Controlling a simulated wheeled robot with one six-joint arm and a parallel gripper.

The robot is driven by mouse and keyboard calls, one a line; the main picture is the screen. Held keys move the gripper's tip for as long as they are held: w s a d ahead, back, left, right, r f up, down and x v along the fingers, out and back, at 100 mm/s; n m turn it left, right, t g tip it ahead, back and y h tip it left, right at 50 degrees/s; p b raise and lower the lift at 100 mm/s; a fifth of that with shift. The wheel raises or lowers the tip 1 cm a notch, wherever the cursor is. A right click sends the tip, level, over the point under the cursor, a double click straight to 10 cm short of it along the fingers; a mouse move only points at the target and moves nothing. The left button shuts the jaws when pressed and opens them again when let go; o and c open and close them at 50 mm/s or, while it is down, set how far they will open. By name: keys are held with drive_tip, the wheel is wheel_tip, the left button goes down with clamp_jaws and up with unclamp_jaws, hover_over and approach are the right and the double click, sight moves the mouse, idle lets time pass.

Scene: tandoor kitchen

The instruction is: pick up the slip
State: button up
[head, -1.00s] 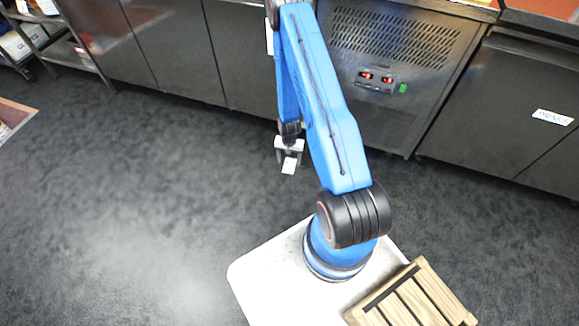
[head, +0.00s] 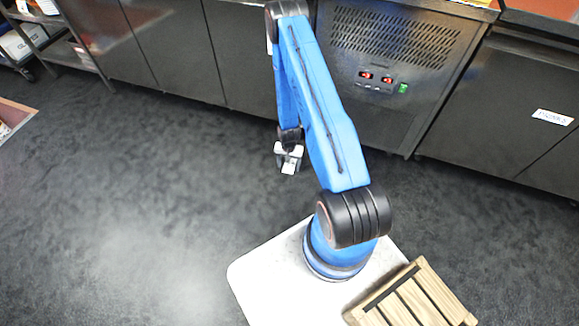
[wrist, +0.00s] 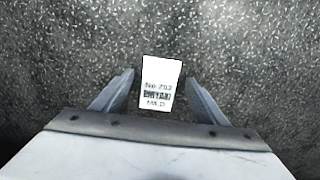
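The slip (wrist: 161,84) is a small white paper with dark printed text, lying on the dark speckled floor. In the wrist view it lies between and slightly beyond the two fingertips of my gripper (wrist: 160,88), with a gap on each side. My gripper is open with nothing between its fingers that it touches. In the head view my gripper (head: 288,167) hangs low over the floor, and the white slip (head: 289,169) shows just at its fingertips, partly hidden by it. How high the fingertips are above the floor is hard to tell.
A wooden slatted crate (head: 420,297) sits on my base at the lower right. Dark cabinets and a vented unit (head: 390,50) with red displays stand along the back. A metal shelf (head: 62,45) is at the upper left. The floor (head: 150,200) to the left is clear.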

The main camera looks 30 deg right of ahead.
sight(289, 168)
drive_tip(key=c, duration=1)
drive_tip(key=shift+c, duration=0.3)
drive_tip(key=shift+r, duration=0.1)
wheel_tip(289, 168, up, 10)
drive_tip(key=w+a+r+n, duration=0.4)
drive_tip(key=w+a+r, duration=0.2)
drive_tip(key=r, duration=0.3)
drive_tip(key=w+a+r+n, duration=0.5)
drive_tip(key=a+r, duration=0.3)
drive_tip(key=r, duration=0.1)
drive_tip(key=shift+w+a+r, duration=0.15)
drive_tip(key=shift+w+a, duration=0.2)
drive_tip(key=shift+d, duration=0.1)
